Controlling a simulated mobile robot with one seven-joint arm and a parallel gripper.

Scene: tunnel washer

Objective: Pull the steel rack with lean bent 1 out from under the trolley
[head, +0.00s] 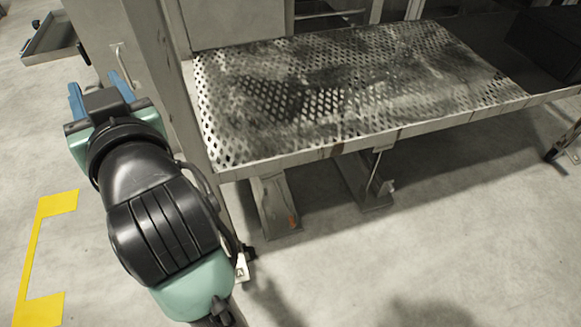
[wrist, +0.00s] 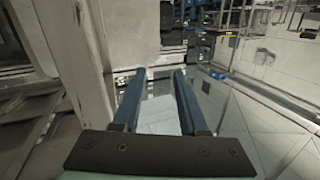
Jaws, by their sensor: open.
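My gripper (head: 98,88) is at the left of the head view, its two blue fingers pointing away from the camera towards the grey cabinet. In the wrist view the fingers (wrist: 160,74) are apart with nothing between them, only floor and distant equipment beyond. A steel platform with a worn perforated deck (head: 330,90) stands to the right of my arm. Under it are a slanted steel piece (head: 275,208) with an orange spot and another steel support (head: 362,182). I cannot tell which thing is the steel rack or the trolley. My gripper touches none of them.
A grey cabinet (head: 115,55) and an upright post (head: 165,75) stand close to my gripper. A shallow tray (head: 48,40) sticks out at the far left. A yellow floor marking (head: 33,250) lies at the left. The floor in front of the platform is clear.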

